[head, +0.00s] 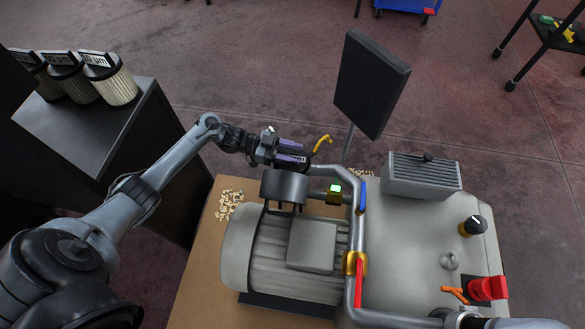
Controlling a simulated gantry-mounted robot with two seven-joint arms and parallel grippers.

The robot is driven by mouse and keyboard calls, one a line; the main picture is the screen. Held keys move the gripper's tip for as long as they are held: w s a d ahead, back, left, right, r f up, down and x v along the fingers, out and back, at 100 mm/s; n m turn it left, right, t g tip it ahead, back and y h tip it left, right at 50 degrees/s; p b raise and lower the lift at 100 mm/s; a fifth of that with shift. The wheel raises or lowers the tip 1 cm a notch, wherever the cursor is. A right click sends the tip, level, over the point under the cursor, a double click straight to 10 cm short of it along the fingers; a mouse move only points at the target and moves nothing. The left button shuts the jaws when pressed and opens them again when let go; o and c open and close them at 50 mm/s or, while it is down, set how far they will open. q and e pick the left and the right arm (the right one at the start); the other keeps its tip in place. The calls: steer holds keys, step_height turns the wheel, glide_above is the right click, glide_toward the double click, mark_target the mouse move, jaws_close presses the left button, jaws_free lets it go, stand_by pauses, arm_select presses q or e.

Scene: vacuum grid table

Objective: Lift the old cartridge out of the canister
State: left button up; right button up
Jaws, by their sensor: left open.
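A dark grey round housing (284,188), which looks like the canister, stands behind the motor, next to the bent pipe. My left gripper (292,152) is open just behind and above it in the picture, with its two purple-marked fingers pointing right. I cannot tell whether the fingers touch anything. The old cartridge cannot be made out; the inside of the canister does not show. My right gripper cannot be made out.
A grey pipe (356,230) with blue and red levers runs beside the motor (290,250). A dark panel (372,82) stands behind. A yellow curved handle (322,142) is close right of the gripper. Three pleated cartridges (112,82) stand on the dark cabinet (90,130) at left.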

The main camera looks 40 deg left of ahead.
arm_select(q)
steer(key=shift+w, duration=0.1)
jaws_close()
stand_by(1.4)
